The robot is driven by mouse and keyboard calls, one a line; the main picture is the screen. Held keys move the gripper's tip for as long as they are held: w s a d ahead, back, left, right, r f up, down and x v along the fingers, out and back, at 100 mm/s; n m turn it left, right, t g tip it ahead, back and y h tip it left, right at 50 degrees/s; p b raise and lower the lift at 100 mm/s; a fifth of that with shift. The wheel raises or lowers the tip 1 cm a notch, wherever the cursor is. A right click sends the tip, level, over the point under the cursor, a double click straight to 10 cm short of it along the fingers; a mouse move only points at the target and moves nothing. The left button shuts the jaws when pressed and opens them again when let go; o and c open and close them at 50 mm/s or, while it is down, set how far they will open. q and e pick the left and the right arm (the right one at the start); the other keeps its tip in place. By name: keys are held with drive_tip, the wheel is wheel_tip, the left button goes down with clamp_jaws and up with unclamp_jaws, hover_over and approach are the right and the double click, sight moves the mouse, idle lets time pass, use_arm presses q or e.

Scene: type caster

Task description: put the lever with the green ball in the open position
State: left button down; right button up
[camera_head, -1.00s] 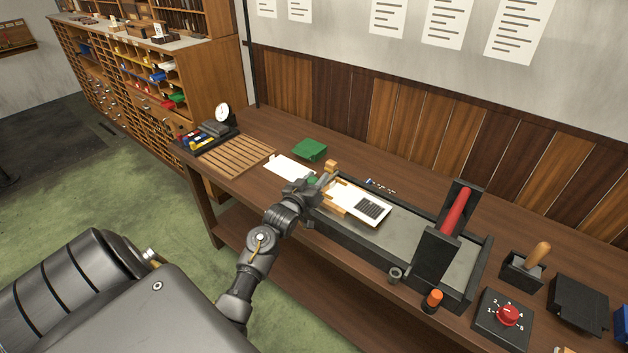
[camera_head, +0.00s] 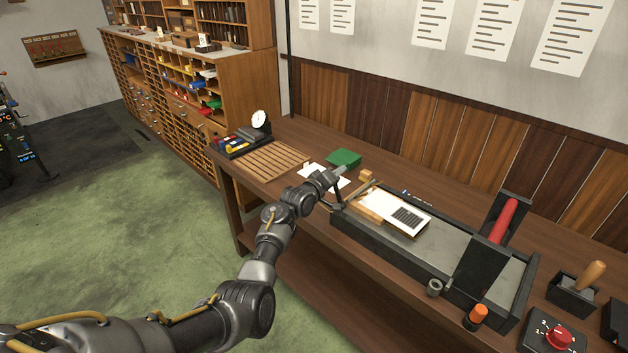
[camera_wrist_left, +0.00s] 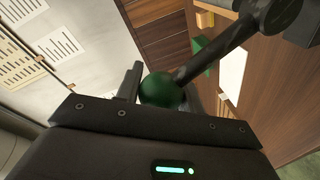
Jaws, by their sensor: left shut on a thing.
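The lever's green ball (camera_wrist_left: 162,92) shows in the left wrist view between my gripper's fingers, and its dark rod (camera_wrist_left: 225,48) runs up and right from it to a dark hub. In the head view my left gripper (camera_head: 338,178) is at the left end of the long dark bench machine (camera_head: 395,261). It is shut on the green ball, which the gripper hides there. The dark lever rod (camera_head: 334,204) shows only in small part beside the gripper. My right gripper is not in view.
A green box (camera_head: 344,158) and white paper (camera_head: 318,172) lie close behind the gripper. A white plate with a dark type block (camera_head: 408,216) sits on the machine. A red-handled part (camera_head: 503,221), orange knob (camera_head: 478,312) and red dial (camera_head: 558,337) stand to the right.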

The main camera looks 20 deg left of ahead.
use_arm(q)
drive_tip(key=shift+w+a+f+n+h, duration=0.15)
drive_tip(key=shift+w+a+f+n, duration=0.1)
drive_tip(key=shift+a+n, duration=0.25)
drive_tip(key=shift+w+a+f+n+h, duration=0.15)
drive_tip(key=shift+a+f+n, duration=0.1)
drive_tip(key=shift+n, duration=0.35)
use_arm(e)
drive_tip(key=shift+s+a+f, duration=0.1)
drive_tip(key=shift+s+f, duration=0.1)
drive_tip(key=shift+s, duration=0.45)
use_arm(q)
drive_tip(key=shift+s, duration=0.1)
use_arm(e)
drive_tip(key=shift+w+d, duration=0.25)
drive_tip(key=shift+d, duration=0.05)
use_arm(q)
drive_tip(key=c, duration=0.9)
unclamp_jaws()
drive_tip(key=shift+a+f, duration=0.1)
drive_tip(key=shift+f, duration=0.05)
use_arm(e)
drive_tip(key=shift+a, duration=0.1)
